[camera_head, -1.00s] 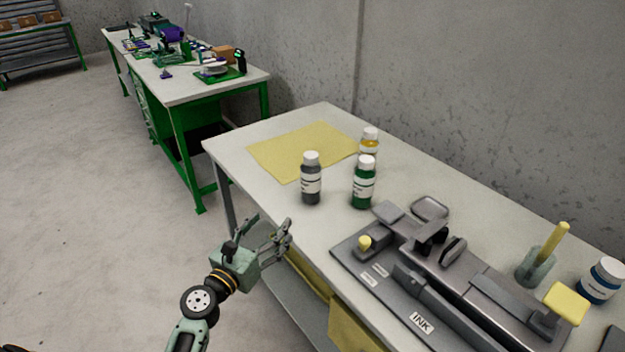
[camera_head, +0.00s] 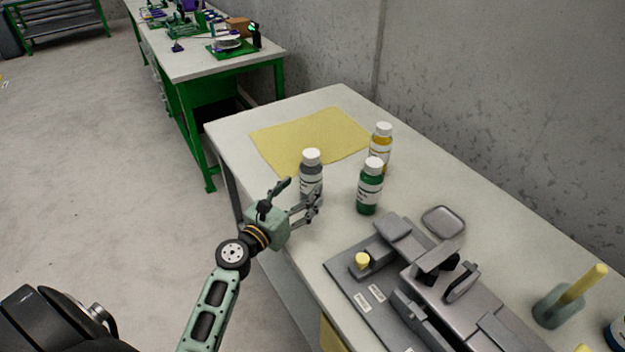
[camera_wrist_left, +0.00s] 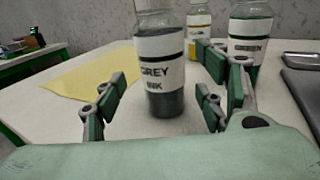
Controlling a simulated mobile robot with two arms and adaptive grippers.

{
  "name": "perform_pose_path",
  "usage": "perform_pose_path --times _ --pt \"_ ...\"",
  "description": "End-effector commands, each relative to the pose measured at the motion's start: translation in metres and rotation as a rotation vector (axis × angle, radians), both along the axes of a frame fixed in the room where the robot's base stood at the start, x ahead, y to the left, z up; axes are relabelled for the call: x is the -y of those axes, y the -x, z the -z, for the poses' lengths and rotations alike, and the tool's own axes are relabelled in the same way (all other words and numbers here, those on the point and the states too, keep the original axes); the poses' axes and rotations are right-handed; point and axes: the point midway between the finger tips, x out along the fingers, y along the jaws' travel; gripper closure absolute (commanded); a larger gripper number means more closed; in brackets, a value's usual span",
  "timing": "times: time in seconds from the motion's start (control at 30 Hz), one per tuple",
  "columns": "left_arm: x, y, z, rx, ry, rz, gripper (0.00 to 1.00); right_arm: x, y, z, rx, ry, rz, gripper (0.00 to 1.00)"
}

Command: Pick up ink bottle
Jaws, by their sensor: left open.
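A grey ink bottle (camera_head: 311,172) with a white cap stands upright on the table. In the left wrist view the bottle (camera_wrist_left: 160,75) is labelled "GREY INK" and stands ahead, roughly between the fingers. My left gripper (camera_head: 301,196) is open beside the bottle, with its fingers partly overlapping the bottle's lower part in the head view. The left gripper (camera_wrist_left: 158,108) shows spread fingers in the wrist view; I cannot tell whether they touch the glass. A green ink bottle (camera_head: 369,188) and a yellow ink bottle (camera_head: 380,147) stand to the right. My right gripper is not in view.
A yellow sheet (camera_head: 300,138) lies behind the bottles. A grey press-like device (camera_head: 400,285) labelled in places fills the table's near right. A grey cup with a yellow stick (camera_head: 560,308) stands at right. A green-legged workbench (camera_head: 190,65) is farther back.

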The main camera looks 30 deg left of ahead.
Motion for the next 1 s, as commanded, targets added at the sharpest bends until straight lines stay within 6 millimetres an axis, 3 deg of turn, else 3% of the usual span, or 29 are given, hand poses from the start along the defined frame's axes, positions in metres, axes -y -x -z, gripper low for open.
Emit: perform_pose_path --times 0.1,0.3,0.6,1.0 --pt "0.003 -0.017 -0.004 0.002 0.000 0.000 0.35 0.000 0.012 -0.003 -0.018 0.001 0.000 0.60" --pt "0.007 -0.044 -0.003 0.001 0.000 -0.001 0.35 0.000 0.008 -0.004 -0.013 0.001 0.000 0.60" --pt "0.008 -0.049 -0.003 0.000 0.000 -0.001 0.35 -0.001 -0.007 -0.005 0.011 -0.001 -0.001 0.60" --pt "0.007 -0.049 -0.003 0.000 0.000 -0.001 0.69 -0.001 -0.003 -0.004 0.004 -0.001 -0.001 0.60"
